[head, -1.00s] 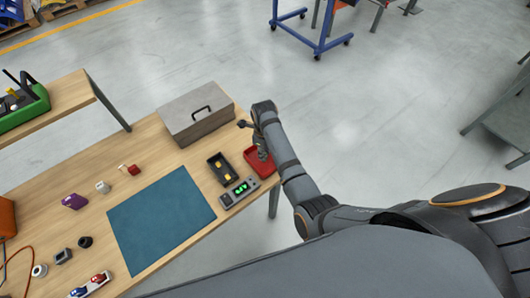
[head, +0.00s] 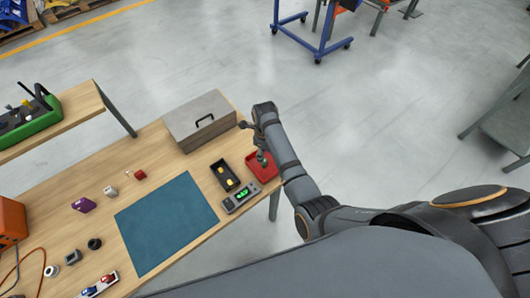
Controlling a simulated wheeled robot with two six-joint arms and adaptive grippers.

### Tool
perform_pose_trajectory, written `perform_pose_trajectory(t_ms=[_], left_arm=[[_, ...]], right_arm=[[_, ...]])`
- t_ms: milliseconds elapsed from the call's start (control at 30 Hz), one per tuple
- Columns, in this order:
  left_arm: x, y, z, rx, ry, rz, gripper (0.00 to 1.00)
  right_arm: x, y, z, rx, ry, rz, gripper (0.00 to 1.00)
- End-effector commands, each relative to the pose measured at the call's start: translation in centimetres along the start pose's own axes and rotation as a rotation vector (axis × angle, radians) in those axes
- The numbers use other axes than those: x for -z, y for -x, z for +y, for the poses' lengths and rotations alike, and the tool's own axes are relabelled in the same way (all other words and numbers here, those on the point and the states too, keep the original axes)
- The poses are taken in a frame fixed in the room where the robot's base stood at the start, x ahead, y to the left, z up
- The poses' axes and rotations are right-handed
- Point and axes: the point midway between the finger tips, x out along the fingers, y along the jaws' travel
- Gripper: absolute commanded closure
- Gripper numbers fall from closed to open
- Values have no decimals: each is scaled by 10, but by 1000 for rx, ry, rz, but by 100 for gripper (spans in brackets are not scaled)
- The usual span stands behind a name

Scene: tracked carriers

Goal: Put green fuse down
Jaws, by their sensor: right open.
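My right gripper (head: 262,158) points down over the red tray (head: 272,176) at the right end of the wooden table. It is open, and its fingertips are small and partly hidden by my own arm. I cannot make out a green fuse in this view; the gripper and arm cover part of the red tray. My left gripper is not in view.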

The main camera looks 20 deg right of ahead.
Motion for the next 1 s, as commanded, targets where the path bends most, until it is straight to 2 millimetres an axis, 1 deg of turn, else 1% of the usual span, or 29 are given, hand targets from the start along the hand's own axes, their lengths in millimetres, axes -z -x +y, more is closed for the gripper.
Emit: perform_pose_trajectory(t_ms=[33,100,233,267,333,433,900,967,1000], left_arm=[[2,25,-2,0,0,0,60],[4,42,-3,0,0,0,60],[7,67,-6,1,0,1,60],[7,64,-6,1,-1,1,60],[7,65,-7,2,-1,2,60],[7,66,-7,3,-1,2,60],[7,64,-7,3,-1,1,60],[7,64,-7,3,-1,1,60],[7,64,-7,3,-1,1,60]], right_arm=[[0,24,0,0,0,0,56],[0,40,0,0,0,0,56],[0,64,0,0,0,1,56],[0,65,0,1,0,-2,56],[0,74,0,0,0,-1,56],[0,79,0,-1,0,1,56],[0,78,0,-1,0,0,56],[2,78,0,1,13,0,56],[7,76,0,5,44,-2,56]])
